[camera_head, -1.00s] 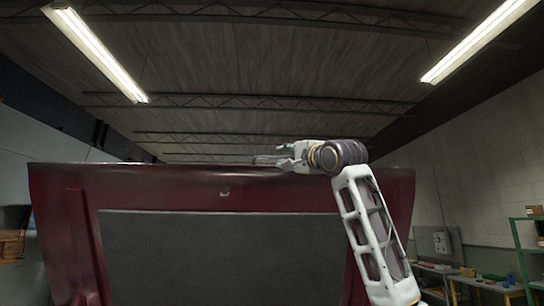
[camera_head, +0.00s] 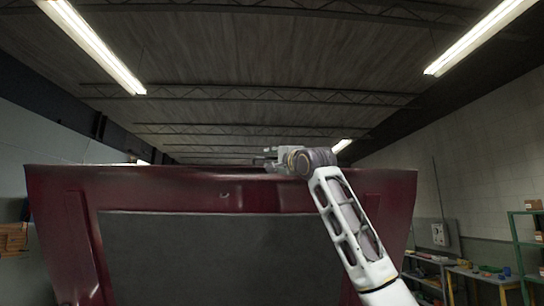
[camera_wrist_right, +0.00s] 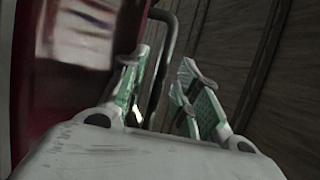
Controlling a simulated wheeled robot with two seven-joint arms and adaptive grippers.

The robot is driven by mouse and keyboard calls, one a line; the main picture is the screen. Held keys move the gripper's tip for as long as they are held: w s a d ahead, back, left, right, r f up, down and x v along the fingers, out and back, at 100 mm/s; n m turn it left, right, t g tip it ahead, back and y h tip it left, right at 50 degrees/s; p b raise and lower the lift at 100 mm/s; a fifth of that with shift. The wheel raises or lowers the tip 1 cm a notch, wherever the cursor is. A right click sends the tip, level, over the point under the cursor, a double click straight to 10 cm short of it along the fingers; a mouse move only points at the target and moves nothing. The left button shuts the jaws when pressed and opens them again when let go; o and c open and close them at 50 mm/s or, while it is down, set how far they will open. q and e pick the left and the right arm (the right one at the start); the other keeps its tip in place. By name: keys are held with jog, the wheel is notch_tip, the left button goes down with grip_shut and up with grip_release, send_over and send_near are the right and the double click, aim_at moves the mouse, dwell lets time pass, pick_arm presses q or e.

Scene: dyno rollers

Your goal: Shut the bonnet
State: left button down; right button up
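The bonnet (camera_head: 62,200) stands raised in the head view, dark red around a dark grey inner panel, and fills the lower left and middle. My right gripper (camera_head: 268,157) is at the bonnet's top edge, right of its middle, with its fingers pointing left. In the right wrist view, my right gripper (camera_wrist_right: 163,78) has its green-padded fingers apart with nothing clearly held. The red bonnet surface (camera_wrist_right: 45,108) lies on the left there, with a bright reflection. Whether a finger touches it I cannot tell. My left gripper is not in view.
A dark curved bar (camera_wrist_right: 163,55) shows beyond the fingers in the right wrist view. Workbenches (camera_head: 430,262) and a green shelf (camera_head: 518,245) stand along the right wall, away from the bonnet. The space above the bonnet is clear up to the ceiling.

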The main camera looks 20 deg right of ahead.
jog(key=shift+w+a+r, duration=0.15)
jog(key=shift+w, duration=0.55)
grip_shut()
